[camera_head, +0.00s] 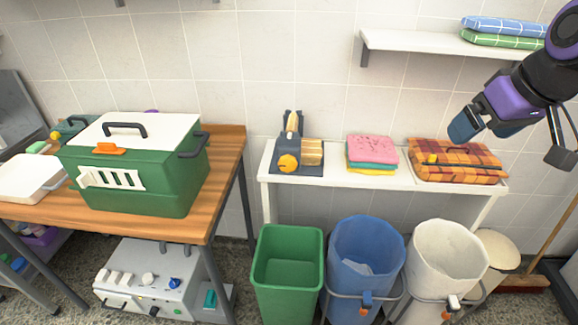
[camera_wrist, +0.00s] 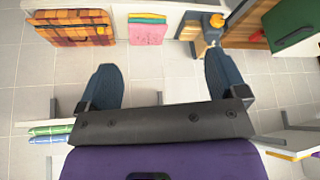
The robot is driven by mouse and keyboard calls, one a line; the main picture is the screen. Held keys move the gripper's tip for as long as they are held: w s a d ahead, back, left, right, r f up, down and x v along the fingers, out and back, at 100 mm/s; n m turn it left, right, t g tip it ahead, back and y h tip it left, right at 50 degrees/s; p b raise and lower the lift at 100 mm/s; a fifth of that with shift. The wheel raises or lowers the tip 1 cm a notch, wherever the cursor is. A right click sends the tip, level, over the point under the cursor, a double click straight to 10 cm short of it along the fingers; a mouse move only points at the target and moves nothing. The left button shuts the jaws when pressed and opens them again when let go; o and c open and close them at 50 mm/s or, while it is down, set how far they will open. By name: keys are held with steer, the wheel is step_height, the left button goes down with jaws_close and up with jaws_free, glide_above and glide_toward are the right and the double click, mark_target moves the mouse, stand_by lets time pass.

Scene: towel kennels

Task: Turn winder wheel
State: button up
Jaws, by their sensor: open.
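The winder (camera_head: 312,171) stands on the white wall table, a blue-grey device with a tan block and a pale upright piece. Its round orange wheel (camera_head: 289,163) is on the front left side. In the wrist view the winder (camera_wrist: 203,46) is at the upper right, with the orange wheel (camera_wrist: 217,20) near the top edge. My gripper (camera_head: 486,130) is open and empty, with blue fingers, above and in front of the plaid bundle at the right. It is well to the right of the winder and touches nothing that I can make out. Its fingers (camera_wrist: 161,72) are wide apart in the wrist view.
Folded pink, teal and yellow towels (camera_head: 372,152) and an orange plaid bundle (camera_head: 458,160) lie on the white table (camera_head: 345,183). A wall shelf (camera_head: 420,43) with folded cloths is near my arm. Green (camera_head: 288,270), blue (camera_head: 365,255) and white bins stand below. A green carrier (camera_head: 140,185) stands left.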

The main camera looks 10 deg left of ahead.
steer(key=w+a+f+n+h, duration=0.1)
steer(key=w+a+f+n, duration=0.45)
steer(key=w+f, duration=0.75)
steer(key=n+t+y, duration=0.5)
steer(key=n+t, duration=0.7)
steer(key=n, duration=1.7)
glide_toward(289, 166)
steer(key=x, duration=1)
steer(key=c, duration=0.9)
steer(key=shift+c, duration=0.2)
